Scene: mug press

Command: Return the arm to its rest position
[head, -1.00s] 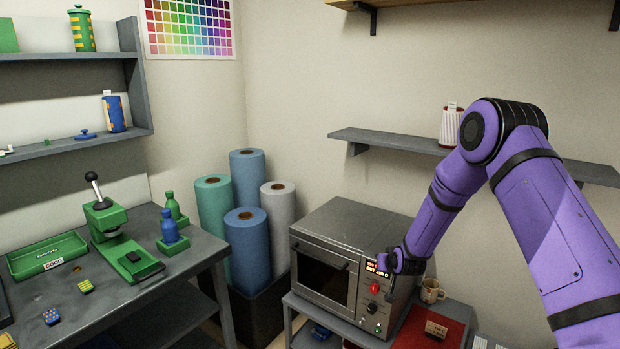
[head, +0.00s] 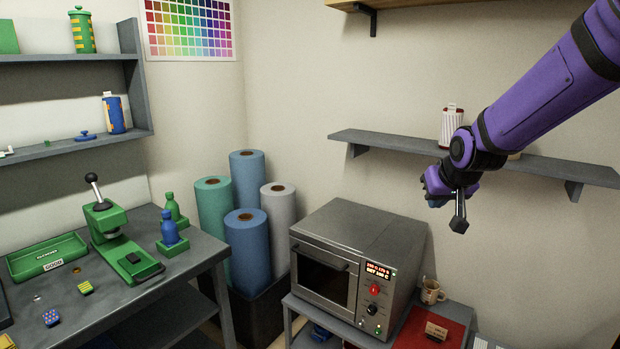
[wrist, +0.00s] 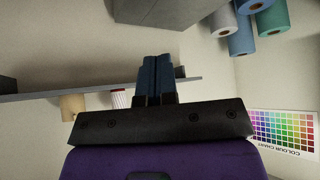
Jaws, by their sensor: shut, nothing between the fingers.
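My gripper (head: 459,212) hangs at the end of my purple arm in the head view, in the air above and right of the oven-like press (head: 352,262). Its fingers are shut and empty. In the wrist view the gripper (wrist: 155,75) shows as two dark blue fingers held together. The press has a lit red display, a red button and a closed door. The gripper is apart from it and in front of the wall shelf (head: 380,144).
A red and white striped container (head: 450,122) stands on the wall shelf, close behind my forearm. A mug (head: 431,292) stands right of the press beside a red mat (head: 415,330). Several fabric rolls (head: 247,250) stand left of it. A green hand press (head: 118,240) is on the left bench.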

